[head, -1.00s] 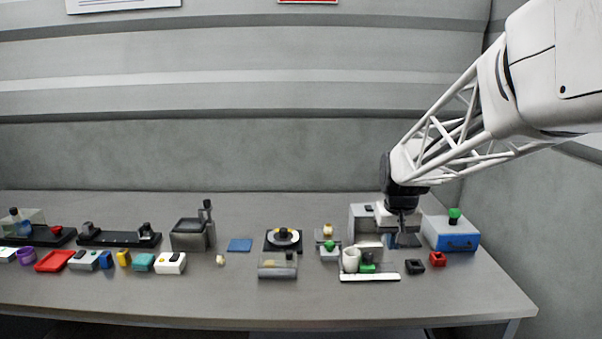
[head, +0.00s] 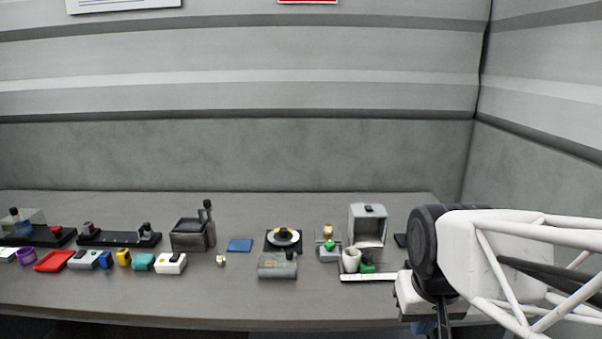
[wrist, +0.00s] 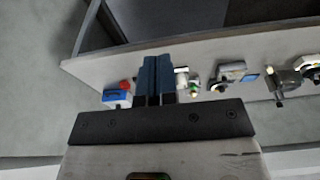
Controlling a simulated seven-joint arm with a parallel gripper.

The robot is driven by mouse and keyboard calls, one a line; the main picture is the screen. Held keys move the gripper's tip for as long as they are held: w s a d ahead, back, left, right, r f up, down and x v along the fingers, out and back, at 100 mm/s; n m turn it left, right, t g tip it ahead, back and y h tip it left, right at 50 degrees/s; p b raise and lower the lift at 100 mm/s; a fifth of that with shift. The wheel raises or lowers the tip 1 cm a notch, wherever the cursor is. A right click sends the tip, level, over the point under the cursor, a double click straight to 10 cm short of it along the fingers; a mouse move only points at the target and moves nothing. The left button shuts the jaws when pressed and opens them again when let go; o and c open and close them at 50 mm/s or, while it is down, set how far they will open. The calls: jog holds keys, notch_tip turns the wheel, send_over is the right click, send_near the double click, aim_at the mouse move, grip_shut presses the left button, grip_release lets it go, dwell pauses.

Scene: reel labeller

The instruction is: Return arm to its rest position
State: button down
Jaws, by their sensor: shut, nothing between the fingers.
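My gripper (wrist: 156,64) shows in the wrist view with its two blue fingers shut together and nothing between them. In the head view my gripper (head: 424,327) hangs low at the bottom right, in front of the table's right part, and its fingertips are partly cut off by the frame edge. My arm reaches in from the right and covers the right end of the table, so the blue box there is hidden in the head view. The blue box (wrist: 116,97) shows in the wrist view, left of the fingers and apart from them.
A grey open-fronted box (head: 368,226), a white cup (head: 351,261) and a white strip (head: 369,278) stand left of my gripper. A turntable-like device (head: 283,239) and a blue pad (head: 240,245) are mid-table. The table's front strip (head: 200,300) is clear.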

jog(key=s, duration=0.1)
jog(key=s+f, duration=0.1)
jog(key=s, duration=0.3)
jog(key=shift+s+a+f, duration=0.15)
jog(key=shift+s+f, duration=0.05)
jog(key=shift+f, duration=0.1)
dwell(1.9)
